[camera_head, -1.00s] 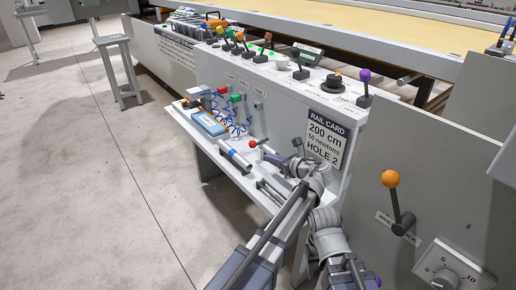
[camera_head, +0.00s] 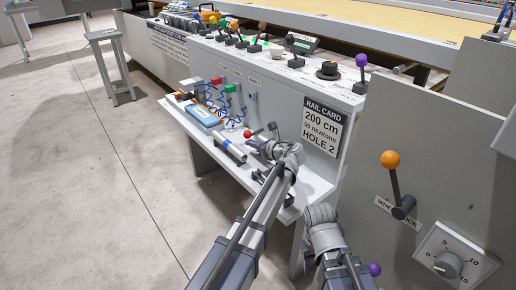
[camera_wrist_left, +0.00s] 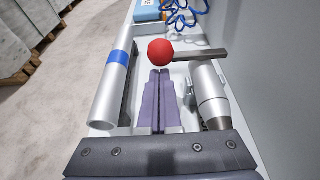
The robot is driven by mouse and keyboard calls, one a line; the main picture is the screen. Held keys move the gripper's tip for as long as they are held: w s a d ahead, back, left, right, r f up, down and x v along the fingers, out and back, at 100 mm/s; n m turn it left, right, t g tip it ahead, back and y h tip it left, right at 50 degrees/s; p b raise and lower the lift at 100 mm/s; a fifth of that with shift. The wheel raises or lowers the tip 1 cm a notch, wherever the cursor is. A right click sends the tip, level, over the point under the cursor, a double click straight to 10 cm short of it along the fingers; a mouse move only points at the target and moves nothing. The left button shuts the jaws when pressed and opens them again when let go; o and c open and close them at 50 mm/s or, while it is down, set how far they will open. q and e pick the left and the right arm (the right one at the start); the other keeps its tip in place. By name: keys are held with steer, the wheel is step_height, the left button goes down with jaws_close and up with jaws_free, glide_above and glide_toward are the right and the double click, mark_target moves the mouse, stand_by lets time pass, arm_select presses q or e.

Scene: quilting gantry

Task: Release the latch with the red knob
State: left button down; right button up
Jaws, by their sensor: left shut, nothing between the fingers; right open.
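The red knob (camera_head: 247,134) is a ball on the end of a short dark lever by the cabinet wall, above the low shelf. In the left wrist view the red knob (camera_wrist_left: 160,52) sits just beyond my fingertips, with its grey bar (camera_wrist_left: 200,54) running right. My left gripper (camera_head: 258,144) is near the knob on its near side. Its two purple-grey fingers (camera_wrist_left: 159,76) are shut together with nothing between them. Whether the tips touch the knob I cannot tell. My right arm shows at lower centre, but its fingers are hidden.
A silver tube with a blue band (camera_wrist_left: 118,75) lies left of my fingers, and a silver cylinder (camera_wrist_left: 208,90) lies right. The shelf (camera_head: 178,113) also holds a blue box (camera_head: 203,117) and blue coiled hoses (camera_head: 212,100). The rail card (camera_head: 321,127) is on the cabinet front. An orange-knobbed lever (camera_head: 391,160) stands at right.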

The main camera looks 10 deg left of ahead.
arm_select(q)
steer(key=shift+w+a+f, duration=0.1)
steer(key=shift+w+a, duration=0.15)
steer(key=shift+a, duration=0.05)
steer(key=shift+r+m+p, duration=0.5)
stand_by(0.4)
steer(key=shift+r+m+g+y+p, duration=0.4)
steer(key=shift+r+m+g+p, duration=0.1)
steer(key=shift+r, duration=0.15)
steer(key=shift+w+d+r+m+g+y+p, duration=0.15)
steer(key=shift+w+d+r+m+p, duration=0.2)
steer(key=shift+r+p, duration=0.4)
steer(key=shift+w+d+r+m+g+y+p, duration=0.1)
steer(key=shift+w+r+m+g+p, duration=0.1)
steer(key=shift+r+m+p, duration=0.5)
steer(key=shift+w+d+r+m+g+y+p, duration=0.2)
steer(key=shift+r+p, duration=0.35)
steer(key=shift+r, duration=0.35)
steer(key=shift+r, duration=0.15)
step_height(320, 180, up, 10)
steer(key=p, duration=1)
